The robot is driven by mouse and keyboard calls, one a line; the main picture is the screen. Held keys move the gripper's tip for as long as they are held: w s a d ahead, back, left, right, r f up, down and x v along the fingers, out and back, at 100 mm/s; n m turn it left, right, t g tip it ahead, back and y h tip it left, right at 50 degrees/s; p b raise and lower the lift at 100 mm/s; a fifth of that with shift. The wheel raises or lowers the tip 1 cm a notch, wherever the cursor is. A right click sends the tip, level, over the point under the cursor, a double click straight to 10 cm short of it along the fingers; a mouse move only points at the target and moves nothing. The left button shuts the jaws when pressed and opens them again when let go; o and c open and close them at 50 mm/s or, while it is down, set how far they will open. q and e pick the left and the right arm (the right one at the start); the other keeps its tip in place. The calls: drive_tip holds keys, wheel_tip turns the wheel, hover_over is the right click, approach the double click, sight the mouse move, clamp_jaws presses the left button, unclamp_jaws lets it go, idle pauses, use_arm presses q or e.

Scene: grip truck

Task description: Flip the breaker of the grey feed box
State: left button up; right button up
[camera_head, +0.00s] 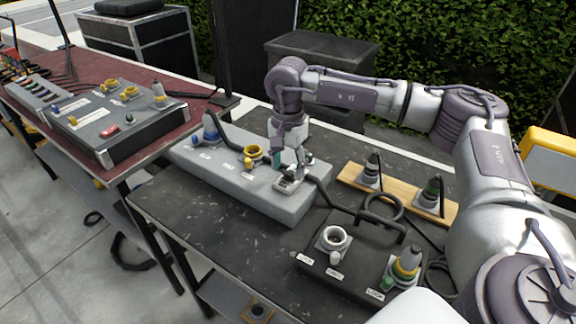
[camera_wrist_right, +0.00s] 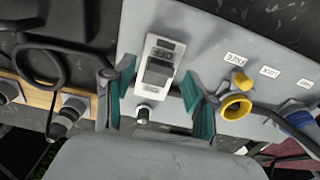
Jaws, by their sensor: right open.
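The grey feed box (camera_head: 235,188) lies on the dark table, with a blue plug (camera_head: 211,128) and a yellow socket (camera_head: 252,153) on its top. Its breaker (camera_head: 291,183) is at the right end, partly hidden by my right gripper (camera_head: 288,160). In the right wrist view the breaker (camera_wrist_right: 160,68) is a white plate with a dark switch and an OFF marking. My right gripper (camera_wrist_right: 160,98) is open, its teal pads on either side of the breaker's lower part, holding nothing. Contact with the switch cannot be told. My left gripper is not in view.
A black box (camera_head: 350,262) with a white socket and a yellow plug stands in front. A wooden board (camera_head: 398,193) with two plugs lies to the right. Black cables cross between them. Another grey panel (camera_head: 115,125) stands on the red table at left.

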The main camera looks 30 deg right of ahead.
drive_tip(key=shift+f, duration=0.5)
clamp_jaws()
